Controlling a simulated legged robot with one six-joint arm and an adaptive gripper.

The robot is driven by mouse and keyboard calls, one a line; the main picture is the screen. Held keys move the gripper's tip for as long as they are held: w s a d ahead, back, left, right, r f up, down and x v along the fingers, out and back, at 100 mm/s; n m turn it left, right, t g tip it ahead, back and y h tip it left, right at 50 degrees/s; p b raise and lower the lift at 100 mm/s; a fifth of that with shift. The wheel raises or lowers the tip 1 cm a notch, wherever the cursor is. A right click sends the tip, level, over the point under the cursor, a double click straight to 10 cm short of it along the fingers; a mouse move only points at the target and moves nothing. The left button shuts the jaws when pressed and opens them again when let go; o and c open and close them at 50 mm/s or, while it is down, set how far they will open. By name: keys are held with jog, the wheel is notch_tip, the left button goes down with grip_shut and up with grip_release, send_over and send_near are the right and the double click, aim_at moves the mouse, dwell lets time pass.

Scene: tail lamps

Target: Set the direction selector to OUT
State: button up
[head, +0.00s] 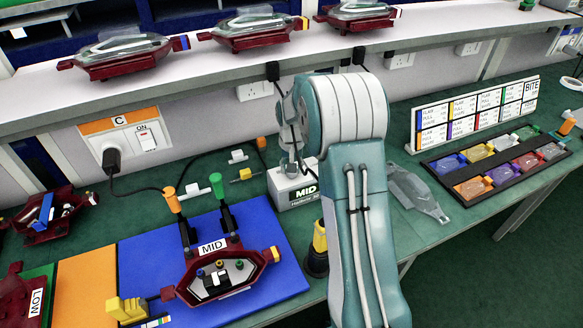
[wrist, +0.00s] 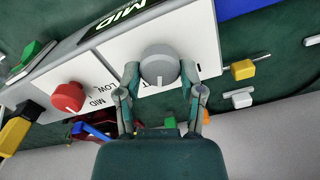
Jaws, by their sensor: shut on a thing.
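A white control box (wrist: 110,65) labelled MID fills the upper middle of the wrist view. In the head view, the same box (head: 285,196) stands on the green bench, partly behind my arm. A round grey knob (wrist: 159,62) on its face has a short white mark towards the bottom of the wrist view. My gripper (wrist: 160,75) is shut on this knob, one finger on each side. I cannot read any OUT lettering beside it. A red knob (wrist: 68,97) sits to the left, with LOW and MID lettering near it. In the head view, my arm mostly hides the gripper (head: 291,167).
A blue mat (head: 135,255) with a dark red lamp housing (head: 240,262) lies left of the box. A clear lamp cover (head: 415,190) and a dark tray (head: 437,171) of coloured lenses are to the right. A shelf (head: 200,75) runs behind.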

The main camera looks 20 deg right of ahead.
jog(key=shift+s+f+m, duration=0.1)
jog(key=shift+f+m, duration=0.1)
jog(key=shift+m, duration=0.3)
jog(key=o, duration=1.2)
jog(key=shift+c, duration=0.2)
jog(key=shift+r, duration=0.1)
notch_tip(320, 180, up, 12)
